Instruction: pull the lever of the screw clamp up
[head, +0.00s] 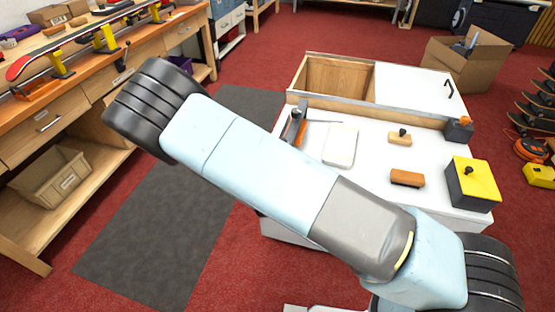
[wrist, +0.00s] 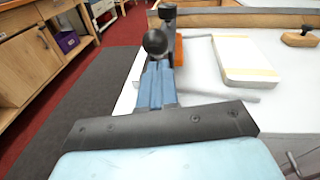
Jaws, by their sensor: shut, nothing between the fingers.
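The screw clamp (head: 296,117) stands at the left edge of the white bench top, a dark upright part with an orange part beside it. In the wrist view the clamp's dark post (wrist: 168,14) is at the top, with a round black knob (wrist: 155,42) in front of it. The knob appears to be the lever's end; the lever's shaft is mostly hidden behind it. My gripper (wrist: 158,66) is shut and empty, its blue fingers pointing at the knob, just below it in the picture. I cannot tell whether they touch.
A white pad (head: 341,145) lies right of the clamp. Wooden-backed blocks (head: 407,178) and a yellow-topped box (head: 473,182) are farther right. An open compartment (head: 336,77) is behind. A wooden workbench (head: 75,105) stands left, across a dark floor mat (head: 150,240).

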